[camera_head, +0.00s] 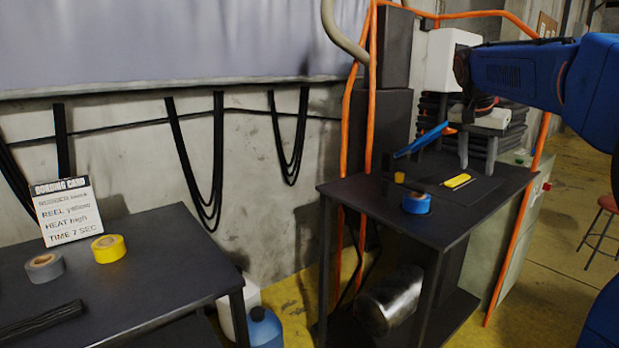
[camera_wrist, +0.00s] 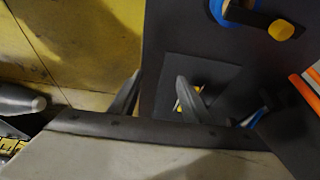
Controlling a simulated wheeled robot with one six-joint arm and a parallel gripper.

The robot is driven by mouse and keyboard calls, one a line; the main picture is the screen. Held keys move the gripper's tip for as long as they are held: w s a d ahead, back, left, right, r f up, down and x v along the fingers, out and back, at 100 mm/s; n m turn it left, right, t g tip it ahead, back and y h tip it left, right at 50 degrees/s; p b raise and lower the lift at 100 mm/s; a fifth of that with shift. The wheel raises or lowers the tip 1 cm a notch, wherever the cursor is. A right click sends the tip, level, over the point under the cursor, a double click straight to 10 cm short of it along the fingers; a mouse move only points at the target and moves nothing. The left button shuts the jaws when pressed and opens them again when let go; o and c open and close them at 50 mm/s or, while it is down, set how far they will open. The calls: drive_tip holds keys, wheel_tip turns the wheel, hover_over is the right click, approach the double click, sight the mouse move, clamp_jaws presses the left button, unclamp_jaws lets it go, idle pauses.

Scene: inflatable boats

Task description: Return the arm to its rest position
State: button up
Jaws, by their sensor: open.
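My blue arm (camera_head: 515,72) reaches in from the right in the head view and is extended over the right-hand black table (camera_head: 375,200). My gripper (camera_head: 477,165) points down above the back of that table, with its two grey fingers apart and nothing seen between them. In the wrist view my gripper (camera_wrist: 158,84) also shows spread fingers over the dark tabletop. A yellow tool (camera_head: 456,181) lies on the table just in front of the fingers. In the wrist view a yellow piece (camera_wrist: 190,99) shows partly behind one finger.
A blue tape roll (camera_head: 416,203), a small yellow piece (camera_head: 399,177) and a blue strip (camera_head: 421,140) are near the gripper. The left table (camera_head: 150,285) holds grey (camera_head: 45,267) and yellow (camera_head: 109,248) rolls and a card (camera_head: 67,212). An orange frame (camera_head: 516,250) stands close right.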

drive_tip(key=s+a+f+n+y, duration=0.1)
drive_tip(key=s+a+f+n, duration=0.2)
drive_tip(key=s+f, duration=0.5)
drive_tip(key=s+a+f+n+t+y, duration=0.1)
drive_tip(key=s+a+f+n, duration=0.2)
drive_tip(key=s, duration=1.3)
drive_tip(key=s+a+f+n+t+y, duration=0.1)
drive_tip(key=s+a+f+n, duration=0.3)
drive_tip(key=s+a+f, duration=0.4)
drive_tip(key=s+f, duration=0.4)
drive_tip(key=f, duration=0.2)
drive_tip(key=shift+a, duration=0.15)
drive_tip(key=shift+c, duration=0.5)
